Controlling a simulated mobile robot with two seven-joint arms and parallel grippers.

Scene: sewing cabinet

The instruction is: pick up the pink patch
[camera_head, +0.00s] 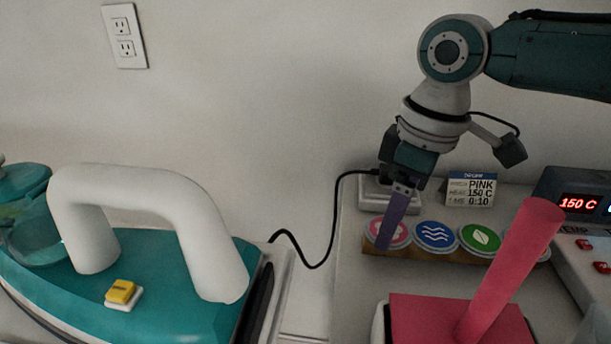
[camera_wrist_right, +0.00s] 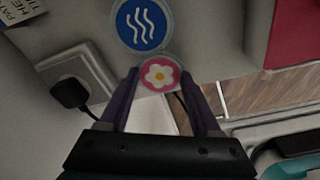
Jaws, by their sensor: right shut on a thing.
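The pink patch (camera_head: 403,233) is a round disc with a white flower, at the left end of a row of round patches on a wooden strip (camera_head: 440,256). My right gripper (camera_head: 384,242) points down at it, and its purple fingers partly hide it in the head view. In the right wrist view the pink patch (camera_wrist_right: 159,74) lies between the two fingertips, and the right gripper is shut on it. The patch appears level with its neighbours; I cannot tell if it is clear of the strip. My left gripper is not in view.
A blue wave patch (camera_head: 437,236) and a green leaf patch (camera_head: 480,239) sit to the right. A red press with a tilted handle (camera_head: 515,265) is in front. A large teal iron (camera_head: 150,270) fills the left.

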